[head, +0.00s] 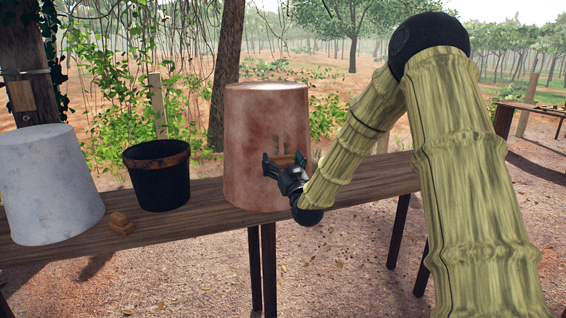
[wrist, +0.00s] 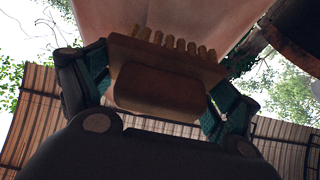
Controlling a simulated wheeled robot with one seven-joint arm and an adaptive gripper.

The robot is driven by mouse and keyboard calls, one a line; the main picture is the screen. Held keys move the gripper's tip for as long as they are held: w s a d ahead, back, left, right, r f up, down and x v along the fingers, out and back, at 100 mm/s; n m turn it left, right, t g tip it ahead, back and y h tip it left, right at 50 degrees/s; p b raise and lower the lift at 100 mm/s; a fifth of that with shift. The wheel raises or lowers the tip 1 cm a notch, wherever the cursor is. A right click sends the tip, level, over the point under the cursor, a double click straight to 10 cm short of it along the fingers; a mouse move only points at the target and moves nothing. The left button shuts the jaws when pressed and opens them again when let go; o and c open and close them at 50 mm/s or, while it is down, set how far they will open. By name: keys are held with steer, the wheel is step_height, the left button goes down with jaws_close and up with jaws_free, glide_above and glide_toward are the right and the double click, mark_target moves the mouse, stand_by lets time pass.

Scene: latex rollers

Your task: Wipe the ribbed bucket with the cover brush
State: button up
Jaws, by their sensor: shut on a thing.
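My gripper (head: 284,165) is shut on a wooden brush, the cover brush (wrist: 165,90), in front of a large reddish-brown bucket (head: 250,135). This bucket stands upside down on the bench; I take it as the ribbed bucket, though I cannot make out ribs. Small greyish marks show on the wall just above the brush in the head view.
The bench right of the reddish bucket is bare, partly behind my arm. A tree trunk rises behind.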

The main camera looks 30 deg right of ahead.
mark_target(292, 157)
steer(key=shift+w+d+f, duration=0.1)
steer(key=shift+w+d, duration=0.05)
steer(key=shift+w, duration=0.4)
steer(key=shift+w+d, duration=0.15)
steer(key=shift+w, duration=0.35)
stand_by(0.9)
steer(key=shift+d, duration=0.1)
steer(key=shift+s+d, duration=0.25)
steer(key=shift+d, duration=0.6)
steer(key=shift+s+d, duration=0.25)
steer(key=shift+d, duration=0.55)
steer(key=shift+w+b, duration=0.15)
steer(key=shift+b, duration=0.25)
steer(key=shift+a, duration=0.1)
steer(key=shift+w+a+b, duration=0.2)
steer(key=shift+w+a, duration=0.1)
steer(key=shift+a, duration=0.55)
steer(key=shift+w+a+b, duration=0.2)
steer(key=shift+w+a, duration=0.05)
steer(key=shift+a, duration=0.55)
steer(key=shift+r+p, duration=0.4)
steer(key=shift+r, duration=0.5)
steer(key=shift+s+d+f, duration=0.1)
steer(key=shift+s+d, duration=0.1)
steer(key=shift+d, duration=0.7)
steer(key=shift+s+d, duration=0.2)
steer(key=shift+d, duration=0.7)
